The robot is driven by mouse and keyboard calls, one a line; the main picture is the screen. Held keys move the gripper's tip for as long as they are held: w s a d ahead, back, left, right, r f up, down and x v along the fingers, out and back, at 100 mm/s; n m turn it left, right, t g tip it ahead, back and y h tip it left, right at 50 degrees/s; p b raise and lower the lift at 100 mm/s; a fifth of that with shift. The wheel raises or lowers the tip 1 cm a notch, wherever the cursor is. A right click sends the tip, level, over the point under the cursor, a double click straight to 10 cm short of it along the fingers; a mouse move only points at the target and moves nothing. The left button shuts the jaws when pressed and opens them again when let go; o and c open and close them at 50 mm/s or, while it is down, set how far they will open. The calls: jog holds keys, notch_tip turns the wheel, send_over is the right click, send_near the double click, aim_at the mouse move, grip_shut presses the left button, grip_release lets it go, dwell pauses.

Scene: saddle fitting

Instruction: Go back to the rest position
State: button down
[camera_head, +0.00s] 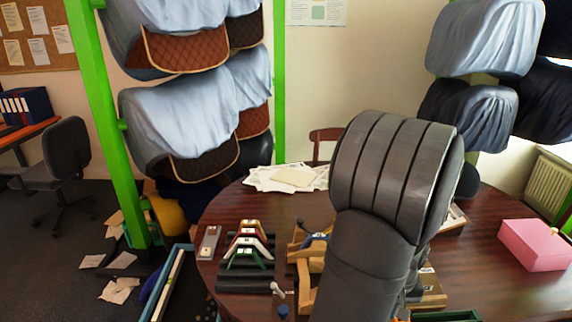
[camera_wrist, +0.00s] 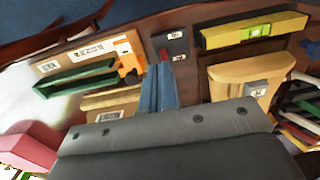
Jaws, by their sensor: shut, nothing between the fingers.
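My arm (camera_head: 375,230) rises large and grey in the middle of the head view, over the round table. It hides my gripper there. In the wrist view the grey gripper body (camera_wrist: 165,140) fills the bottom. Two narrow blue fingers, my gripper (camera_wrist: 160,72), reach up from it, side by side with no clear gap. No object shows between them. They point over the tabletop items, and their height above the table is hard to tell.
The round wooden table (camera_head: 500,285) carries a pink box (camera_head: 533,245), coloured saddle gauges (camera_head: 247,243), papers (camera_head: 290,177) and wooden fixtures. The wrist view shows a yellow level (camera_wrist: 255,31) and a green tray (camera_wrist: 75,82). Green posts with covered saddles (camera_head: 180,115) stand behind.

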jog(key=shift+r, duration=0.5)
notch_tip(320, 180, down, 7)
jog(key=shift+f, duration=0.1)
jog(key=shift+w, duration=0.3)
dwell(0.4)
